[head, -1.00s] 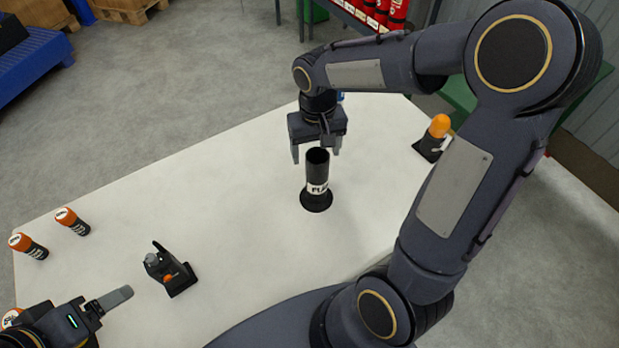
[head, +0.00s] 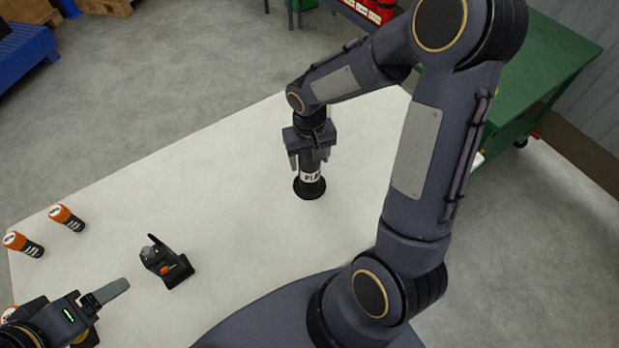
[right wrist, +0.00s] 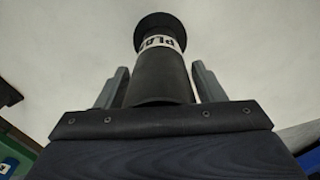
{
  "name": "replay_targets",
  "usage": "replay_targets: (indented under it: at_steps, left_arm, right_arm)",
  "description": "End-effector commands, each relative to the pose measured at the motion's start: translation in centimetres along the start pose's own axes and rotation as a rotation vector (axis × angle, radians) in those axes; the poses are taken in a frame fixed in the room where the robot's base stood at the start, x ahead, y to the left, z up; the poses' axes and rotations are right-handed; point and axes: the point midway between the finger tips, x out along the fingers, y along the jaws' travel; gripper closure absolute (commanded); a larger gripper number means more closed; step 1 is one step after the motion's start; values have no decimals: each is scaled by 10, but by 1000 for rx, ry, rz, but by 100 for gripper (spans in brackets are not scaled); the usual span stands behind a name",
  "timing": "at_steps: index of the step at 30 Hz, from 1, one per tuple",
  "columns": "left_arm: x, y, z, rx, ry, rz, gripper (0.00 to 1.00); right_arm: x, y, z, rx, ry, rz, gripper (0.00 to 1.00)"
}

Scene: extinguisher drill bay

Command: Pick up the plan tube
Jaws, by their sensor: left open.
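The plan tube (head: 312,177) is a black cylinder with a white "PLA…" label and a wide dark base. It stands upright on the white table. My right gripper (head: 310,161) is lowered over its upper part, one finger on each side. In the right wrist view the tube (right wrist: 160,75) lies between the fingers (right wrist: 158,82), which look open with narrow gaps beside it. My left gripper (head: 105,295) is open and empty at the lower left, far from the tube.
A small black device with an orange button (head: 166,263) stands on the white table (head: 225,190). My right arm hides the table's right side. A green bench (head: 550,60) stands beyond.

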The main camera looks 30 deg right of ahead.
Motion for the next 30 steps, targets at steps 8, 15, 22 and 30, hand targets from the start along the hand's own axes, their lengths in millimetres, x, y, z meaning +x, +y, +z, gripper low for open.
replay_targets:
  at_steps: [8, 15, 22, 30]
  left_arm:
    - [0, 0, 0, 0, 0, 0, 24]
    - [0, 0, 0, 0, 0, 0, 24]
    - [0, 0, 0, 0, 0, 0, 24]
    - [-1, 0, 0, 0, 0, 0, 24]
  right_arm:
    - [0, 0, 0, 0, 0, 0, 75]
    - [-1, 0, 0, 0, 2, 0, 100]
    - [-1, 0, 0, 0, 2, 0, 100]
    - [-16, 0, -1, -1, 5, 0, 100]
